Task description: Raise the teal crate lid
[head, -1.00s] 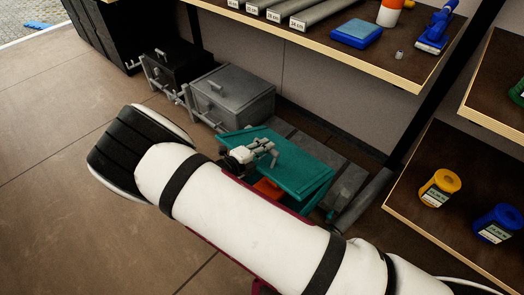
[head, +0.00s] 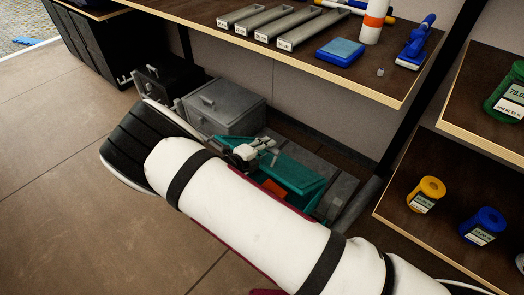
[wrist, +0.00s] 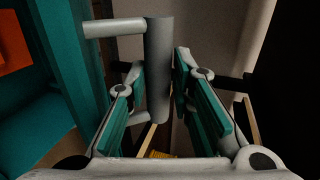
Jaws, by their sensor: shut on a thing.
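The teal crate (head: 311,204) stands on the floor beneath the shelf, partly hidden by my white arm. Its teal lid (head: 292,172) is tilted up and open, and something orange (head: 273,188) shows inside. My gripper (head: 258,152) is at the lid's upper edge. In the wrist view, my gripper (wrist: 160,95) has its teal-padded fingers on both sides of the grey bar handle (wrist: 158,60), shut on it. A teal panel (wrist: 75,50) and the orange thing (wrist: 12,45) show at the left there.
A grey lidded crate (head: 222,105) and a black one (head: 165,88) stand behind to the left. The shelf (head: 330,75) overhangs behind the crates. A lower shelf (head: 400,215) at the right holds yellow and blue spools.

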